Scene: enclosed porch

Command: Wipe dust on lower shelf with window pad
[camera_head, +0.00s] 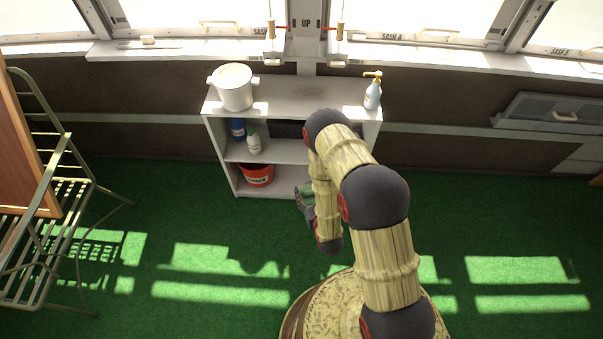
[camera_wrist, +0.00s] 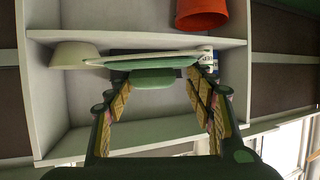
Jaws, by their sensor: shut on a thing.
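The wrist view appears upside down. My gripper (camera_wrist: 152,88) is shut on the window pad (camera_wrist: 150,62), which has a green body and a pale, wide edge. The pad lies across the view in front of the shelf unit (camera_wrist: 190,128); I cannot tell whether it touches a board. In the head view my gripper (camera_head: 305,198) is low, at the right front of the white shelf unit (camera_head: 222,150), partly hidden by my arm. The lower shelf (camera_head: 275,188) carries a red bucket (camera_head: 257,175) at its left. I cannot make out dust on it.
A blue can (camera_head: 237,128) and a white bottle (camera_head: 254,143) stand on the middle shelf. A white bowl (camera_wrist: 75,55) shows in the wrist view. A white pot (camera_head: 234,88) and a spray bottle (camera_head: 373,92) stand on top. A folding chair (camera_head: 50,200) is at left.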

